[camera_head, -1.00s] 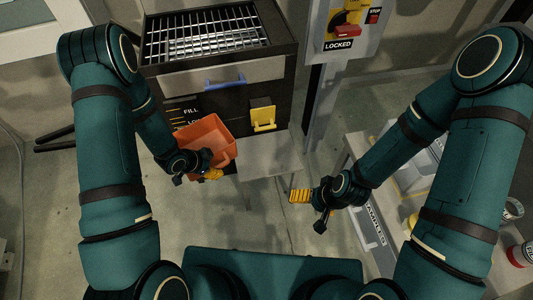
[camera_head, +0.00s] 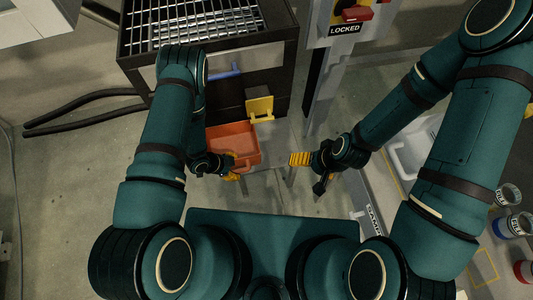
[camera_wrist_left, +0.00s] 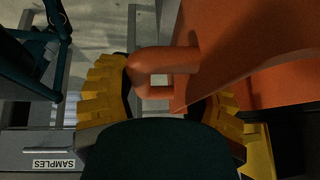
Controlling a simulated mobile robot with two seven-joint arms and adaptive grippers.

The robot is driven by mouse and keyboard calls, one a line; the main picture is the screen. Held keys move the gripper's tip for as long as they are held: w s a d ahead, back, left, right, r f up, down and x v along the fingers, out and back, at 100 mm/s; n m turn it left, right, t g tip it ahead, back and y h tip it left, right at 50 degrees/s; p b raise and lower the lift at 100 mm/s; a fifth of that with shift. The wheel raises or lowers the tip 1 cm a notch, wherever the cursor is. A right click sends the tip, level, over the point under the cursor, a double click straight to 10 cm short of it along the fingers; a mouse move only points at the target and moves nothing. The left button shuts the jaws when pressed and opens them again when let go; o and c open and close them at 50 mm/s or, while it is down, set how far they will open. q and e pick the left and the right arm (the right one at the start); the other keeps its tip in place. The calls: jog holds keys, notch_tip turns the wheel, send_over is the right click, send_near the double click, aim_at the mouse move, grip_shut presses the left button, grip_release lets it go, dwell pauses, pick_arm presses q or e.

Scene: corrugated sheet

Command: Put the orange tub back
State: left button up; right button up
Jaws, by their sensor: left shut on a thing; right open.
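The orange tub (camera_head: 232,136) is an open-topped box in front of the dark machine, seen from above in the head view. My left gripper (camera_head: 236,174) is shut on its handle, at the tub's near side. In the left wrist view the tub (camera_wrist_left: 250,45) fills the upper right, and its looped handle (camera_wrist_left: 165,70) sits between the yellow fingers of my left gripper (camera_wrist_left: 160,92). My right gripper (camera_head: 300,159) is open and empty, to the right of the tub. Whether anything bears the tub from below is hidden.
The dark machine (camera_head: 262,62) has a grate on top, a blue handle (camera_head: 222,73) and a yellow flap (camera_head: 260,108). A grey post with a LOCKED switch (camera_head: 345,28) stands right of it. A bench with several cans (camera_head: 512,225) is at the right. Black hoses lie on the left floor.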

pick_arm(q)
jog(key=w+d+f+b, duration=0.1)
jog(key=w+d, duration=0.1)
jog(key=d, duration=0.2)
jog(key=w+d+f+b, duration=0.1)
jog(key=w+d, duration=0.1)
jog(key=d, duration=0.2)
jog(key=w+d+f+b, duration=0.1)
jog(key=w+d, duration=0.1)
jog(key=d, duration=0.2)
jog(key=shift+f, duration=0.3)
jog(key=shift+r, duration=0.1)
jog(key=shift+s, duration=0.1)
jog(key=o, duration=1.4)
jog(key=shift+c, duration=0.2)
